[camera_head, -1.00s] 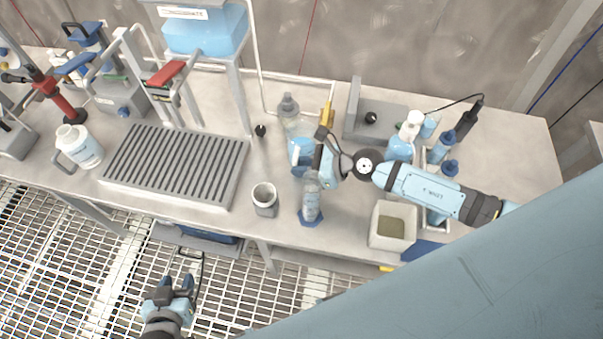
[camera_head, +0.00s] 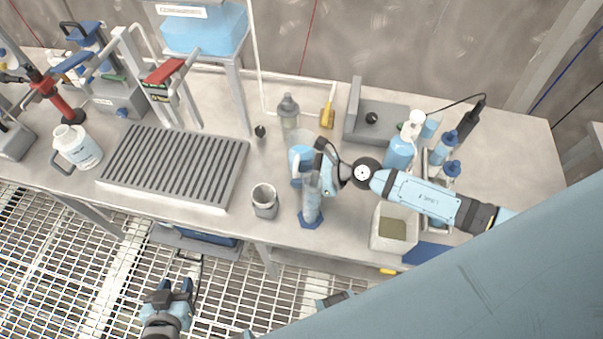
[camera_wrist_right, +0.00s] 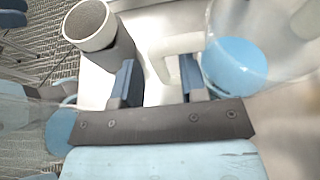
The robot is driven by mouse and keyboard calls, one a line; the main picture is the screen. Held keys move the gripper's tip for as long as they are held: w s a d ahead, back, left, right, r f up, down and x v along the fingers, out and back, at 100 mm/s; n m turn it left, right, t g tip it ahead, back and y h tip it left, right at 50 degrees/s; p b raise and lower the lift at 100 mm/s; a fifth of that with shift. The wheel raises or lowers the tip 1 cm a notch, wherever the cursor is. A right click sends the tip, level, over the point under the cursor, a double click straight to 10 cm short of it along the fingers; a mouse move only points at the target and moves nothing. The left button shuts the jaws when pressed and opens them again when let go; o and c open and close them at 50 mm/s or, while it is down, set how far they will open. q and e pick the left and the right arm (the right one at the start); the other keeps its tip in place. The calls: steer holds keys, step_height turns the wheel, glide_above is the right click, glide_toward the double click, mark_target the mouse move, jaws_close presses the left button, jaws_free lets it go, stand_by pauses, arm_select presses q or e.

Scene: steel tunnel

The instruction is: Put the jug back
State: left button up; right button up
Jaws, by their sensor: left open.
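A clear jug (camera_head: 302,153) with blue liquid stands upright on the bench, in the middle. It fills the right of the right wrist view (camera_wrist_right: 238,65), with its pale handle (camera_wrist_right: 182,45) reaching towards my fingers. My right gripper (camera_wrist_right: 158,82) is open, its two blue fingers apart close to the handle; I cannot tell whether they touch it. In the head view my right gripper (camera_head: 303,178) is just in front of the jug, partly hiding it. My left gripper (camera_head: 170,287) is open and empty, low over the grated floor in front of the bench.
A measuring cylinder (camera_head: 312,208) with a blue foot stands close in front of my right gripper. A grey cup (camera_head: 265,202) is left of it. A grey bottle (camera_head: 288,110) stands behind the jug. A square container (camera_head: 393,228) is to the right, a slatted rack (camera_head: 173,165) to the left.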

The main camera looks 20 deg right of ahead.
steer(key=shift+r, duration=0.25)
steer(key=shift+s+d, duration=0.2)
steer(key=shift+d, duration=0.15)
steer(key=b+v, duration=0.2)
steer(key=v, duration=0.9)
steer(key=shift+s+r, duration=0.1)
